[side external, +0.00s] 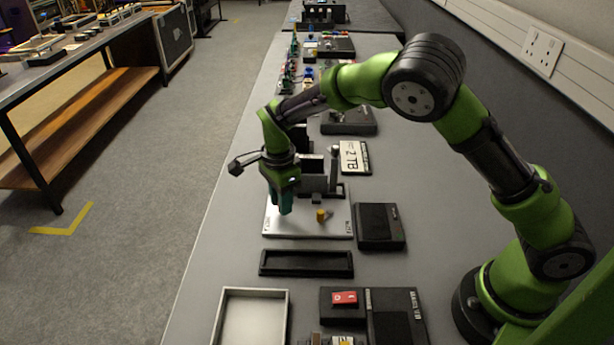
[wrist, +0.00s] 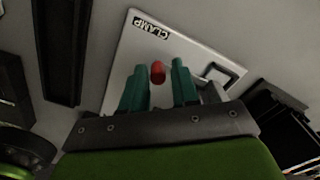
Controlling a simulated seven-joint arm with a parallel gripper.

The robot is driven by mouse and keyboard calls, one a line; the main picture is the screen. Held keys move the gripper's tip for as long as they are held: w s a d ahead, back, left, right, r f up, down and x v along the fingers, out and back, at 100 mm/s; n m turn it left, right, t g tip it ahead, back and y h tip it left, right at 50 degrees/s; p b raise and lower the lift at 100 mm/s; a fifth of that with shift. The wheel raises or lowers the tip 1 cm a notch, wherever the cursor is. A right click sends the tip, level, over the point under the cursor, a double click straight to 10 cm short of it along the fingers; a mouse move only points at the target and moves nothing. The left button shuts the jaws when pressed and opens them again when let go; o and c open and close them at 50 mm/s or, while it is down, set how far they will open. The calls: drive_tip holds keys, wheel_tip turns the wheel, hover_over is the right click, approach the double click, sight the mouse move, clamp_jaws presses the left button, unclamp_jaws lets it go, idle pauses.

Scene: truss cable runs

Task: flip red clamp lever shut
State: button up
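The red clamp lever's knob (wrist: 158,72) shows in the wrist view between the tips of my two teal fingers. The rest of the lever is hidden. My gripper (wrist: 160,78) is open around the knob, with a small gap on the right and the left finger very close; I cannot tell whether it touches. The pale plate (wrist: 190,52) under it carries a CLAMP label (wrist: 150,27). In the side external view my gripper (side external: 285,208) points down over the left part of the plate (side external: 300,226), and the red knob is hidden there.
A dark box (side external: 380,226) lies right of the plate and a black tray (side external: 306,263) in front. A white-rimmed tray (side external: 288,310) and a red switch (side external: 344,298) are nearer the camera.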

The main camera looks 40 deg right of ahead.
wheel_tip(320, 180, up, 17)
idle(0.6)
drive_tip(key=shift+f, duration=0.1)
drive_tip(key=s+d+r+n+t+y, duration=0.1)
drive_tip(key=s+d+r+n+t, duration=0.1)
drive_tip(key=s+n, duration=0.6)
drive_tip(key=s+d+r+n+t+y, duration=0.1)
drive_tip(key=s+d+n+t, duration=0.4)
drive_tip(key=s, duration=0.9)
drive_tip(key=d+r+n, duration=0.1)
drive_tip(key=d+n, duration=0.1)
drive_tip(key=shift+s+n, duration=0.35)
drive_tip(key=shift+n, duration=0.05)
